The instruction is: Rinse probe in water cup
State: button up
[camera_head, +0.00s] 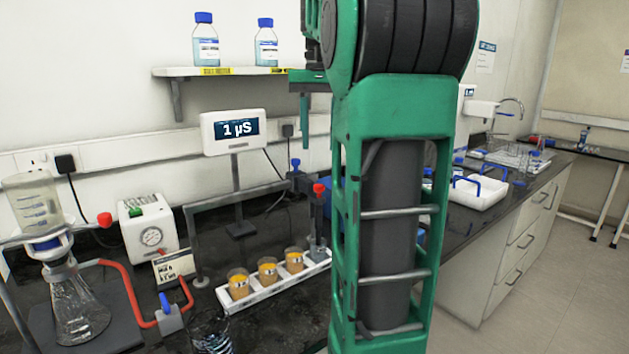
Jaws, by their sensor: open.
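A meter (235,130) reads "1 µS" on a stand at the back of the dark bench. A slim grey upright piece with a red knob (318,188) stands at the right end of a white tray (250,296); I cannot tell whether it is the probe.
A filter flask (78,305) with red tubing stands at left, beside a gauge box (148,235). Two blue-capped bottles (206,48) stand on the wall shelf (225,72). A white tray with blue handles (478,193) is at right. My arm hides the bench's middle.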

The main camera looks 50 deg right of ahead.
aim_at(318, 185)
jog(key=shift+f, duration=5.2)
jog(key=shift+c, duration=0.2)
grip_shut()
jog(key=shift+a, duration=0.1)
